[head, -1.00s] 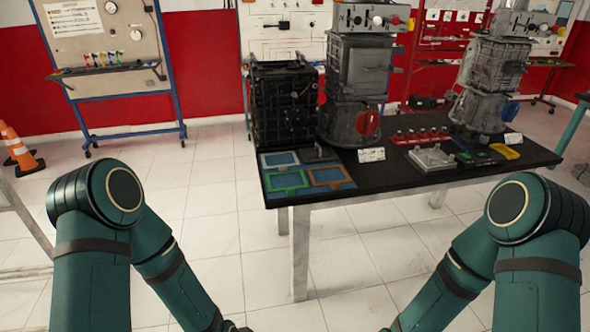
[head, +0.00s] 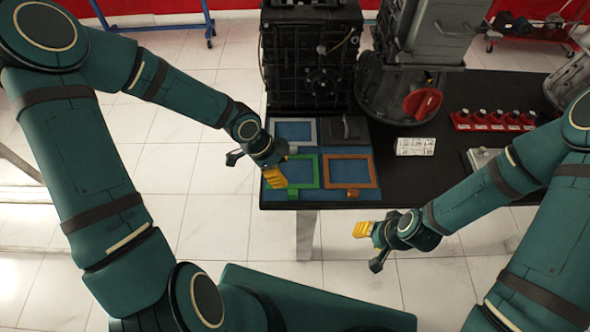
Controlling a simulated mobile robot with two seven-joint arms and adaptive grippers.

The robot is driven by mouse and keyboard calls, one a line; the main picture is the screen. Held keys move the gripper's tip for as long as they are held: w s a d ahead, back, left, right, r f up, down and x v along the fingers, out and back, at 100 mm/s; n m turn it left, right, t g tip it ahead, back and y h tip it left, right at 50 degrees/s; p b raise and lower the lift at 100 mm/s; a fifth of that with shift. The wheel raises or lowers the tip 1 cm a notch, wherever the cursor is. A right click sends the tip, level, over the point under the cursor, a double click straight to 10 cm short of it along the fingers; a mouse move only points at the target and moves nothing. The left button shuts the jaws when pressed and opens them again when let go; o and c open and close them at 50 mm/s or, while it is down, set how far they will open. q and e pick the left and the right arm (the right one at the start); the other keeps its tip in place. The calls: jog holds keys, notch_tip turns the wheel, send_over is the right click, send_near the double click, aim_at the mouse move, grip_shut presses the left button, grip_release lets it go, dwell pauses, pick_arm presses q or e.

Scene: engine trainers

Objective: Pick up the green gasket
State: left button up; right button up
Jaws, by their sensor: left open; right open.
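The green gasket (head: 307,185) is a thin rectangular frame lying flat on a blue mat (head: 367,147) at the table's front left corner. A small tab sticks out at its front edge. My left gripper (head: 274,178) is open and empty, with its yellow fingertips over or beside the gasket's left edge. It hides part of that edge, and I cannot tell whether it touches. My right gripper (head: 364,229) is open and empty, in front of the table's front edge and to the right of the gasket.
A grey gasket (head: 312,132) lies behind the green one and an orange gasket (head: 372,172) right beside it. A black engine block (head: 312,60) stands behind the mat. A white label card (head: 415,146) and a row of red holders (head: 492,121) are to the right.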

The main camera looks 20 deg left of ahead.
pick_arm(q)
jog(key=b, duration=0.2)
send_over(295, 193)
jog(key=a, duration=0.2)
notch_tip(295, 193, down, 5)
jog(key=shift+r, duration=0.1)
jog(key=shift+w+d+f, duration=0.1)
jog(key=shift+d+f, duration=0.1)
jog(key=shift+f, duration=0.4)
jog(key=shift+s+b+x, duration=0.15)
jog(key=shift+b+x, duration=0.75)
jog(key=shift+x, duration=0.4)
jog(key=shift+s+b+x, duration=0.1)
jog(key=shift+b+x, duration=0.8)
jog(key=shift+x, duration=0.45)
pick_arm(e)
notch_tip(295, 193, down, 6)
jog(key=s, duration=0.2)
jog(key=shift+a, duration=0.15)
pick_arm(q)
jog(key=shift+a, duration=0.1)
grip_shut()
